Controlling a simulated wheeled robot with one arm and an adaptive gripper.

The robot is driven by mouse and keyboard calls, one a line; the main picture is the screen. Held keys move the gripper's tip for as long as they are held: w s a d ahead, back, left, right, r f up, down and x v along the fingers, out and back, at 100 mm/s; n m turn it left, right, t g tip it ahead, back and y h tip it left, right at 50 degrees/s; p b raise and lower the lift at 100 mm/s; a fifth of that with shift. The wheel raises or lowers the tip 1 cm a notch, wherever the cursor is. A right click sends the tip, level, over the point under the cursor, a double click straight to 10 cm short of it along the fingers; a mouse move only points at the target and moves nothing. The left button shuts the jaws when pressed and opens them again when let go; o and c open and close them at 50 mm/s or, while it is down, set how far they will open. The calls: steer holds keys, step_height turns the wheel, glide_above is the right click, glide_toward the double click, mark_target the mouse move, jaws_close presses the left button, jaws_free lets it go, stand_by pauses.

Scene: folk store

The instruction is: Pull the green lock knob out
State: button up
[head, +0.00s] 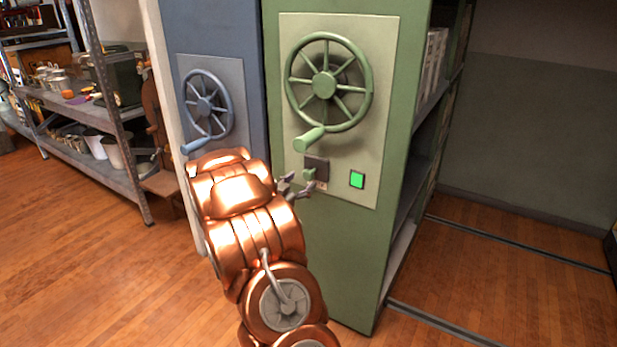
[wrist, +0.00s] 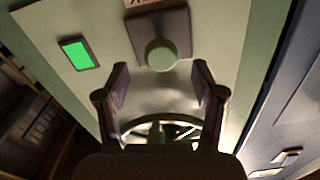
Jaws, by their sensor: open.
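The green lock knob (head: 309,174) is a small round knob on a dark square plate (head: 316,163), low on the panel of the green shelf unit. In the wrist view the knob (wrist: 161,55) is near the top centre, just beyond the fingertips. My gripper (head: 298,187) is beside the knob, to its lower left in the head view. In the wrist view my gripper (wrist: 160,80) is open, with one finger on each side and nothing between them. I cannot tell the exact gap between fingertips and knob.
A green handwheel (head: 323,84) with a crank handle (head: 309,138) is above the knob. A lit green square (head: 357,180) is right of it. A blue unit (head: 235,55) with its own wheel stands close on the left. Open wooden floor lies right.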

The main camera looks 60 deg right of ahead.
mark_target(307, 176)
steer(key=shift+w+d, duration=0.2)
steer(key=shift+d, duration=2.35)
jaws_close()
